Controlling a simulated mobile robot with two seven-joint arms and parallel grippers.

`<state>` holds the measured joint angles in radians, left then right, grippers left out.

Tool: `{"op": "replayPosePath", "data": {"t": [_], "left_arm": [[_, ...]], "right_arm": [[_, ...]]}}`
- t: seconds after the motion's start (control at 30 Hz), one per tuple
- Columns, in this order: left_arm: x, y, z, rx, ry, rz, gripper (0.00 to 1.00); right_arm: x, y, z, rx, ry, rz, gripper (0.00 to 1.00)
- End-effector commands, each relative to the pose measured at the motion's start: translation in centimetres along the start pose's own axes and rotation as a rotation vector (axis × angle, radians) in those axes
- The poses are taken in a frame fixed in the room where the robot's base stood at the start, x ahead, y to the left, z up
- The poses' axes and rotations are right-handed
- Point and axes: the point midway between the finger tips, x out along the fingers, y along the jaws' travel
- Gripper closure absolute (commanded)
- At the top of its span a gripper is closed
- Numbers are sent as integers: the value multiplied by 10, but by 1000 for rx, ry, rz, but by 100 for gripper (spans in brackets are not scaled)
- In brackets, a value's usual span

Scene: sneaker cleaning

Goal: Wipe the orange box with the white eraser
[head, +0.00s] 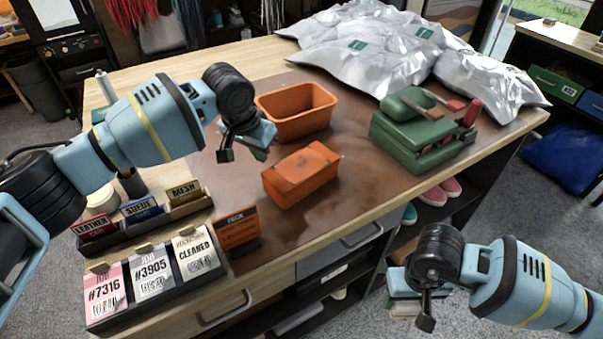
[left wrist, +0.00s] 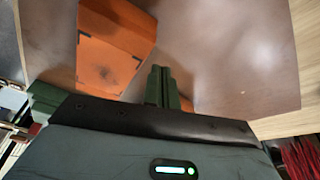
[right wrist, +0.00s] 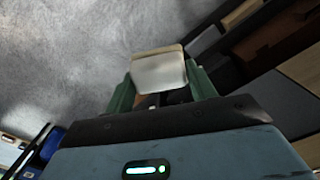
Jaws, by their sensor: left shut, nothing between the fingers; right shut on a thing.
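The orange box (head: 302,172) is closed and sits on the brown mat mid-table, with a dark smudge on its lid. It also shows in the left wrist view (left wrist: 108,70), smudge included. My left gripper (head: 261,152) is shut and empty, above the mat just behind and left of the box and in front of the open orange bin. My right gripper (head: 403,290) is off the table's front edge at lower right, well apart from the box. It is shut on the white eraser (right wrist: 158,74), a pale block held between its green fingers.
The open orange bin (head: 297,112) stands behind the box. A green toolbox (head: 415,135) is to the right, silver bags (head: 375,50) behind. An orange sign (head: 237,230) and card holders (head: 150,270) stand at the front left. Mat right of the box is clear.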

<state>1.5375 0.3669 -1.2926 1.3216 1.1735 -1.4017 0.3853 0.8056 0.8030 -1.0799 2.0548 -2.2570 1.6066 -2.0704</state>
Motion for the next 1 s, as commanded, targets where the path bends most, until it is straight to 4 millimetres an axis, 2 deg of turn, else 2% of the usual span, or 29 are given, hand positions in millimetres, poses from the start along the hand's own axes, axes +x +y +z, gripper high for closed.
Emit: {"op": "replayPosePath", "data": {"t": [1.0], "left_arm": [[12,0,4,0,0,1,100]], "right_arm": [[0,0,0,0,0,0,63]]}}
